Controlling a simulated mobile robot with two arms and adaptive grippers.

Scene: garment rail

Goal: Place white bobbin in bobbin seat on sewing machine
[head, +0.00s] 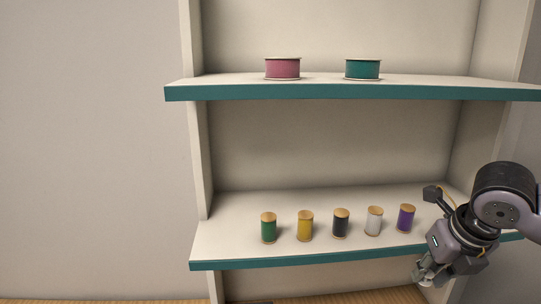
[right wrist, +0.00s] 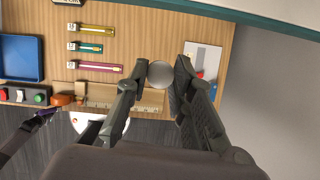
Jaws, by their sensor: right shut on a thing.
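My right gripper (head: 424,278) reaches in from the right in the head view, in front of the lower shelf. In the right wrist view its two fingers (right wrist: 160,74) are shut on a small round pale disc, the white bobbin (right wrist: 160,75). The bobbin is held by its edges, face toward the camera. No sewing machine or bobbin seat can be made out in either view. A dark limb at the lower left of the right wrist view looks like my left arm; its jaws are unclear. The left gripper does not show in the head view.
The lower shelf (head: 225,247) holds green, yellow, black, white and purple spools. The upper shelf (head: 220,89) holds pink and teal ribbon rolls. Below my right gripper, a wooden tabletop (right wrist: 143,40) carries a blue tray (right wrist: 22,60), coloured strips, buttons and a ruler (right wrist: 125,98).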

